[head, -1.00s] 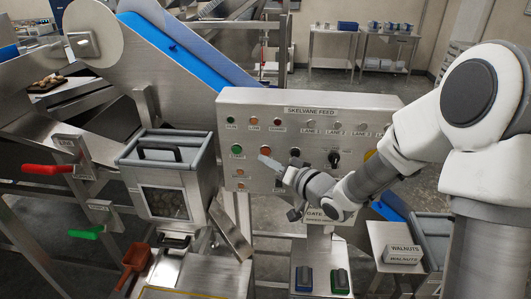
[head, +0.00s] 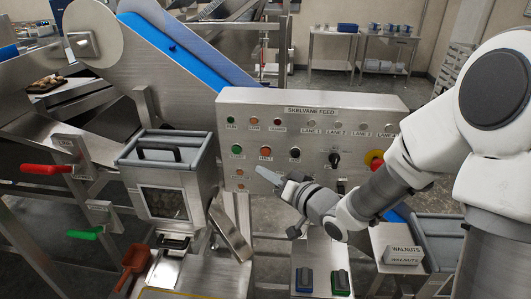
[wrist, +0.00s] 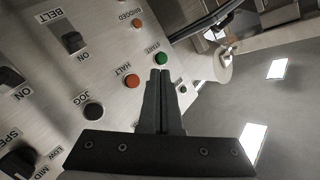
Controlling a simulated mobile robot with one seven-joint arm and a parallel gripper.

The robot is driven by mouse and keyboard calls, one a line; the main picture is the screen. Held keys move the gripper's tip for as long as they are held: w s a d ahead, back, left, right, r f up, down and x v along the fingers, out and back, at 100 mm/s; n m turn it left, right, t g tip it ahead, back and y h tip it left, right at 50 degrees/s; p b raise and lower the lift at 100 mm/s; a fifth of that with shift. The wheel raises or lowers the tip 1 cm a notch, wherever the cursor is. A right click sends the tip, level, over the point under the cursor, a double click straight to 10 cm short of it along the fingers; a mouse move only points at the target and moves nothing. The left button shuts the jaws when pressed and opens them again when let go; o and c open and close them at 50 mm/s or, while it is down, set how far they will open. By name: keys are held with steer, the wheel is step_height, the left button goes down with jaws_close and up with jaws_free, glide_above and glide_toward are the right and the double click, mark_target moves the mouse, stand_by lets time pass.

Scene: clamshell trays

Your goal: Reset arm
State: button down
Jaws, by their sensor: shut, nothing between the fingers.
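My gripper (head: 268,180) is shut and empty in front of the grey control panel (head: 375,115) marked SKELVANE FEED, below its HALT button. In the wrist view the shut fingers (wrist: 160,76) point at the panel face, their tips overlapping the picture near the green START button (wrist: 160,58). The orange HALT button (wrist: 132,81) and the black JOG button (wrist: 94,110) are to the left of the fingers. The fingers appear apart from the panel, but the exact gap is hard to tell. My arm reaches in from the right and hides the panel's lower right part.
Left of the panel stands a grey lidded bin (head: 170,150) with a window. A red-handled lever (head: 48,169) and a green-handled lever (head: 85,233) stick out at the left. A blue block (head: 304,279) and a green block (head: 340,281) sit below the panel, near a WALNUTS sign (head: 404,254).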

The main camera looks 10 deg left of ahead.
steer(key=s+d+r+m+h, duration=0.1)
steer(key=s+d+r+h, duration=0.15)
steer(key=d+h, duration=0.5)
steer(key=s+d+r+h, duration=0.1)
steer(key=d+r+h, duration=0.25)
steer(key=d, duration=0.65)
steer(key=s+d+r+g, duration=0.1)
steer(key=s+d+g, duration=0.1)
steer(key=s, duration=0.8)
steer(key=s+d+r+m+g+h, duration=0.1)
steer(key=s+d+g, duration=0.2)
steer(key=s, duration=0.7)
steer(key=shift+s+d, duration=0.15)
steer(key=shift+d, duration=0.15)
